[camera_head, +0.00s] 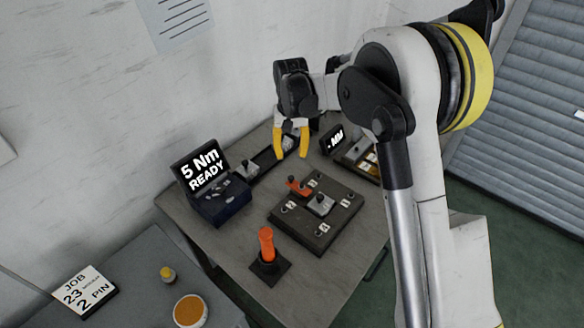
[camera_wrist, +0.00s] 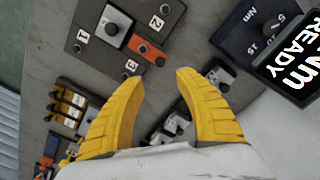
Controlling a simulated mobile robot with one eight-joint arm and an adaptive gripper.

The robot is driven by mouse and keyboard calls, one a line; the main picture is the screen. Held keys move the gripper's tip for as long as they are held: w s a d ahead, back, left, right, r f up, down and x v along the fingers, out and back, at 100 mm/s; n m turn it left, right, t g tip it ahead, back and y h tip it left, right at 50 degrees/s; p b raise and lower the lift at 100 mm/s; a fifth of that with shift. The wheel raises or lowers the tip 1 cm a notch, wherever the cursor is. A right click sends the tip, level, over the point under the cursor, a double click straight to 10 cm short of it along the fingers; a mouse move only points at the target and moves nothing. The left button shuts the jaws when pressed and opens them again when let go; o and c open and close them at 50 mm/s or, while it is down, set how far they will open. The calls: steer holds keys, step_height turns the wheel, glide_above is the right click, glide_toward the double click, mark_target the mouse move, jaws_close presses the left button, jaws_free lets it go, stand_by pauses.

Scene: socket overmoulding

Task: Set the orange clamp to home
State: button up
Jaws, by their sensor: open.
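The orange clamp (camera_head: 298,186) is a small bar on the dark fixture plate (camera_head: 283,216), near the plate's back-left side. In the wrist view the clamp (camera_wrist: 148,50) lies beside a grey block (camera_wrist: 115,28), with a dark knob at its outer end. Numbered labels mark several places on the plate; I cannot tell which one is home. My gripper (camera_head: 291,150) has its yellow fingers open and points down behind the plate. In the wrist view the gripper (camera_wrist: 149,80) has nothing between its fingertips, and the clamp shows beyond them, apart.
A torque unit (camera_head: 218,198) reading "5 Nm READY" stands left of the plate. A dark rail (camera_head: 265,160) with grey pieces runs behind. An orange-handled tool (camera_head: 267,244) stands upright in front. A small display (camera_head: 334,139) and a parts tray (camera_head: 362,155) are at right.

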mark_target(291, 177)
step_height(291, 177, down, 11)
steer(key=b, duration=0.2)
steer(key=shift+r+b, duration=0.15)
steer(key=shift+b, duration=0.15)
